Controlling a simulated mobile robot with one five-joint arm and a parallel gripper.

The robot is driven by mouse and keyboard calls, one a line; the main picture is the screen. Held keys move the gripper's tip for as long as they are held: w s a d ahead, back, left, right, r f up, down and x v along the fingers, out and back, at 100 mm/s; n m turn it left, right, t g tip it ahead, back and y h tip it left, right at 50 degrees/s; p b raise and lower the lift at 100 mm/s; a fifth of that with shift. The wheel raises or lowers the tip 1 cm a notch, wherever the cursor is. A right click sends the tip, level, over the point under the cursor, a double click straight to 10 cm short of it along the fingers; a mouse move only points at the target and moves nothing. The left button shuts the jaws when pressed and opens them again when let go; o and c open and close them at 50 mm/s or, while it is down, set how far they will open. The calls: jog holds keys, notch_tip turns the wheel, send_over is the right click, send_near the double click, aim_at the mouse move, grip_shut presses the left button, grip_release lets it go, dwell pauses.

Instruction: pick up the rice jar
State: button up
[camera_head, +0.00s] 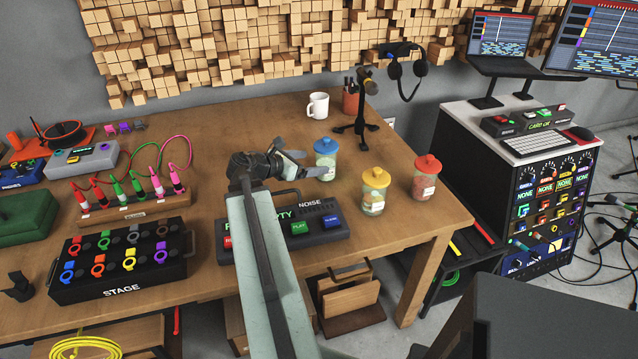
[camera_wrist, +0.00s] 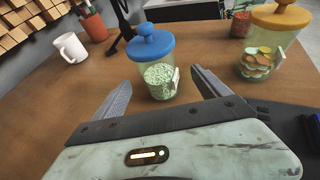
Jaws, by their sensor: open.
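A clear jar with a blue lid (camera_head: 327,160) stands upright on the wooden table. In the wrist view this blue-lidded jar (camera_wrist: 158,80) is partly full of small pale greenish grains that look like rice. Its label is too small to read. My gripper (camera_head: 311,163) is open, left of the jar in the head view. In the wrist view my gripper (camera_wrist: 161,80) has its fingers spread with the jar ahead and between the tips in the picture. I cannot tell whether the tips reach past the jar's sides. Nothing is held.
A yellow-lidded jar (camera_head: 374,192) holds round coin-like pieces, and a red-lidded jar (camera_head: 424,184) holds reddish contents; both stand right of the blue one. A microphone stand (camera_head: 358,128) and white mug (camera_head: 318,106) are behind. A button panel (camera_head: 325,227) lies under my arm.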

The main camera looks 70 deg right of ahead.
notch_tip(320, 180, down, 3)
jog(key=shift+w+r+b, duration=0.15)
jog(key=shift+b, duration=0.3)
jog(key=shift+r, duration=0.1)
jog(key=b+x, duration=0.2)
jog(key=x, duration=0.5)
jog(key=shift+d+b, duration=0.35)
jog(key=shift+d, duration=0.05)
jog(key=shift+a+r, duration=0.1)
grip_shut()
